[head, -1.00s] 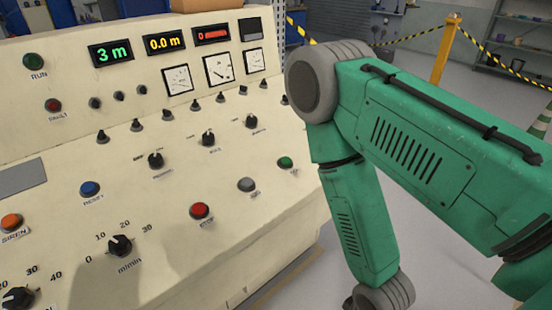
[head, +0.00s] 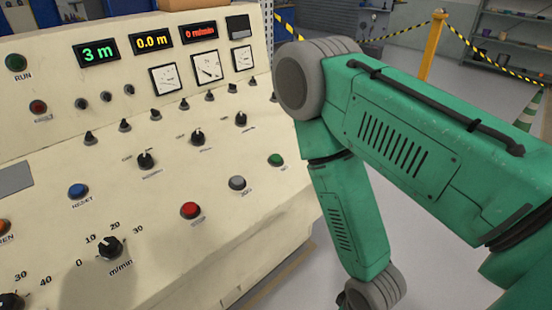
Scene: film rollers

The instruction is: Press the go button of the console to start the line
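The cream console (head: 140,215) fills the left of the head view, with its sloped panel facing me. A green button (head: 276,160) sits near the right end of the lower button row; its label is too small to read surely. A grey button (head: 237,183) and a red button (head: 190,210) lie to its left along the row. My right arm, green with grey joints, stands at the right, and its elbow is beside the console's right edge. The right gripper is below the frame and hidden. My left gripper is not in view.
The panel also carries a blue reset button (head: 78,191), a speed dial (head: 110,248), black knobs and gauges. The display (head: 198,33) reads 0 m/min. A yellow post (head: 433,45) with striped tape and a shelf stand behind. Grey floor is clear right of the console.

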